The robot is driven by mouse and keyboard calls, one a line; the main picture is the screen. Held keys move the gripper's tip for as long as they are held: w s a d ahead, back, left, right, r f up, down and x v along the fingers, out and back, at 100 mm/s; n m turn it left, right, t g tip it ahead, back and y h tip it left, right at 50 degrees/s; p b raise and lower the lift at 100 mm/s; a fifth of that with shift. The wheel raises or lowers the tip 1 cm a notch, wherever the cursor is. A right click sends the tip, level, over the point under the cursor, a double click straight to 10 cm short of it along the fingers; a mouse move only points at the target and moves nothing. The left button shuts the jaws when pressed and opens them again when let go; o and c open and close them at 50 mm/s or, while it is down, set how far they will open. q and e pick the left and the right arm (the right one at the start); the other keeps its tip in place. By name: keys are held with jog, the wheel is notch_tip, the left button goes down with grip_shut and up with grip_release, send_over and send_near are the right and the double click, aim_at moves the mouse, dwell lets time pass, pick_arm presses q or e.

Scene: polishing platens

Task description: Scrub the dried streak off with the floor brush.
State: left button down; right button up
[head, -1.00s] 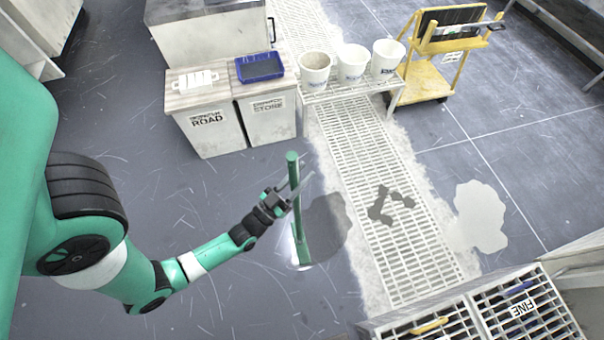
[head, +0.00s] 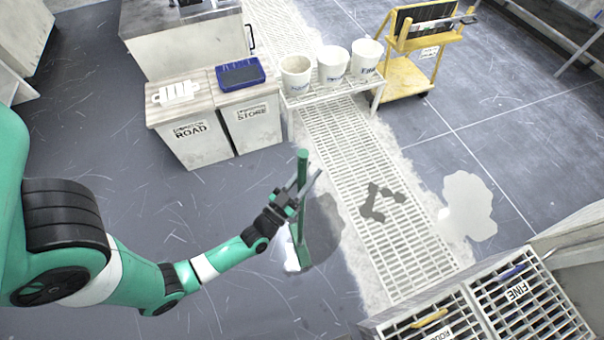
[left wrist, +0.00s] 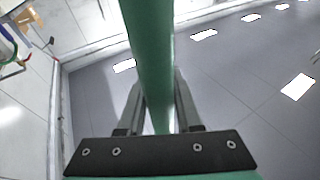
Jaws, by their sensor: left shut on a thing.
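My left gripper (head: 297,193) is shut on the green handle of the floor brush (head: 302,165), which stands nearly upright. In the left wrist view the handle (left wrist: 150,50) runs between the two fingers. The brush's lower end is near the floor beside a dark grey patch (head: 325,228); whether it touches cannot be told. A pale patch (head: 468,205) lies right of the floor grate, and dark blotches (head: 376,203) lie on the grate. I cannot tell for sure which mark is the dried streak. My right gripper is not in view.
A long floor grate (head: 345,150) runs down the middle. Bins marked ROAD (head: 190,145) and STORE (head: 252,125) stand at the back left. White buckets (head: 333,66) sit on a bench, a yellow cart (head: 405,75) beyond. Racks (head: 525,310) fill the lower right.

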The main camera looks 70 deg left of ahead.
pick_arm(q)
jog(key=shift+w+r, duration=0.2)
jog(key=shift+w, duration=0.65)
jog(key=shift+w+f+b, duration=0.15)
jog(key=shift+w+b, duration=0.2)
jog(key=shift+w, duration=1.35)
